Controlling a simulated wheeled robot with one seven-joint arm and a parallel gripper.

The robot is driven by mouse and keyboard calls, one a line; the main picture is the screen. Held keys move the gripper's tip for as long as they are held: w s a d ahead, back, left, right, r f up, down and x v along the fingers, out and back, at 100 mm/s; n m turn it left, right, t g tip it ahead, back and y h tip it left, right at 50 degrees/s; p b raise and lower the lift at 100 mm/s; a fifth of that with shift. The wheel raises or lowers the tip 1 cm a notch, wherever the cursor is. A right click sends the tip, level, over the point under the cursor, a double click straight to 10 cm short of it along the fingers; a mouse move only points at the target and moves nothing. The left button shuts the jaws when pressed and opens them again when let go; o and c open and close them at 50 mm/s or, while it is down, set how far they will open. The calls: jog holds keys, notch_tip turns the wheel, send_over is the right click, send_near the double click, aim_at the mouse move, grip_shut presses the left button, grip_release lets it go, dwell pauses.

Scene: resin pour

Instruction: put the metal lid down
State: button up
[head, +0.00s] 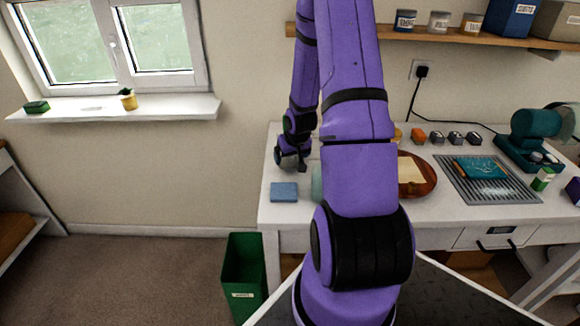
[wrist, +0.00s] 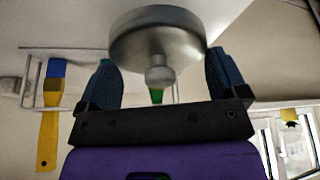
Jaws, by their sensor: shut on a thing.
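In the wrist view, the metal lid (wrist: 158,42) is a round, shiny grey disc with a small knob facing my palm. A small green thing shows just beyond the knob. In the head view, my gripper (head: 292,160) is over the left part of the white worktable (head: 300,213). The lid cannot be made out there, and my arm hides part of the table.
A blue block (head: 284,191) lies near the table's left edge. A pale green thing is partly hidden by my arm. A wooden dish (head: 426,180) and a grey ridged mat (head: 500,194) lie to the right. A green bin (head: 243,272) stands on the floor.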

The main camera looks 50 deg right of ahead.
aim_at(293, 162)
jog(key=shift+f, duration=2.2)
jog(key=shift+f, duration=0.15)
jog(key=o, duration=0.6)
